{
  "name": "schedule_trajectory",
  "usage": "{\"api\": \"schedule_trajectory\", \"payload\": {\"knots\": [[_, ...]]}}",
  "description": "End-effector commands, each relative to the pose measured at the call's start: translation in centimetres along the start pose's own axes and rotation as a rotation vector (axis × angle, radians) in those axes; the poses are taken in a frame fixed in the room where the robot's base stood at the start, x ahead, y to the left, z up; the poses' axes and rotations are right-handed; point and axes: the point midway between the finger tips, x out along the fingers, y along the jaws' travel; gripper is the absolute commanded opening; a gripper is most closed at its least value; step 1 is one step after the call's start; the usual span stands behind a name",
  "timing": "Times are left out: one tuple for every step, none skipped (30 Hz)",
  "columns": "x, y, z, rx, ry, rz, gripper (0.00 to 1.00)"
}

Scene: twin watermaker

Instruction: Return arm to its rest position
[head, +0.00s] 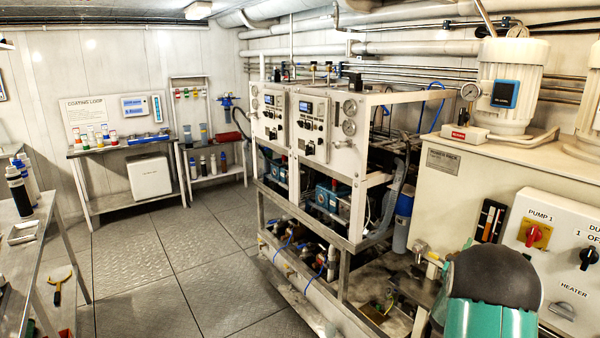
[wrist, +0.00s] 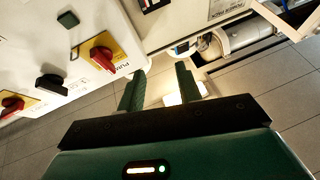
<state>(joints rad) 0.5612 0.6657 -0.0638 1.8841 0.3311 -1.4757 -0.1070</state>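My gripper (wrist: 159,72) shows in the wrist view with its two green fingers apart and nothing between them. It is close to a white control panel (wrist: 45,50) with a red pump knob (wrist: 102,58) on a yellow plate. The fingertips point toward the panel's lower edge; I cannot tell whether they touch it. In the head view a dark and teal part of my arm is at the bottom right, in front of the panel (head: 530,262). The gripper itself does not show in that view.
The watermaker frame (head: 352,178) stands at centre right, with a white motor (head: 508,90) on a cabinet beside it. A bench (head: 50,230) with bottles is at the left. A shelf (head: 120,147) stands at the back. The tiled floor (head: 150,265) between is clear.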

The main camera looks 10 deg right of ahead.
Motion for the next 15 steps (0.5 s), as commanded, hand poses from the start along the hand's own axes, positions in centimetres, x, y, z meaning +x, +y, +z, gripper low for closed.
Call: {"api": "schedule_trajectory", "payload": {"knots": [[0.2, -2.1, -1.8, 0.029, -0.053, -0.04, 0.35], [0.1, -3.2, -2.4, 0.043, -0.092, -0.065, 0.35], [-0.1, -4.7, -3.4, 0.06, -0.142, -0.097, 0.35], [-0.4, -5.7, -4.1, 0.072, -0.179, -0.121, 0.35], [-0.8, -6.8, -4.8, 0.083, -0.218, -0.148, 0.35], [-1.3, -8.1, -5.7, 0.094, -0.267, -0.182, 0.35], [-1.9, -9.1, -6.4, 0.102, -0.306, -0.208, 0.35], [-2.5, -10.0, -7.1, 0.109, -0.343, -0.234, 0.35], [-3.5, -11.2, -8.1, 0.115, -0.392, -0.271, 0.35], [-4.2, -12.1, -8.9, 0.119, -0.429, -0.297, 0.35], [-5.1, -12.9, -9.6, 0.122, -0.466, -0.324, 0.35], [-6.3, -13.8, -10.6, 0.124, -0.515, -0.36, 0.35], [-7.3, -14.5, -11.3, 0.123, -0.552, -0.388, 0.35], [-8.4, -15.1, -12.1, 0.123, -0.587, -0.415, 0.35], [-9.9, -15.8, -13.1, 0.12, -0.636, -0.451, 0.35]]}}
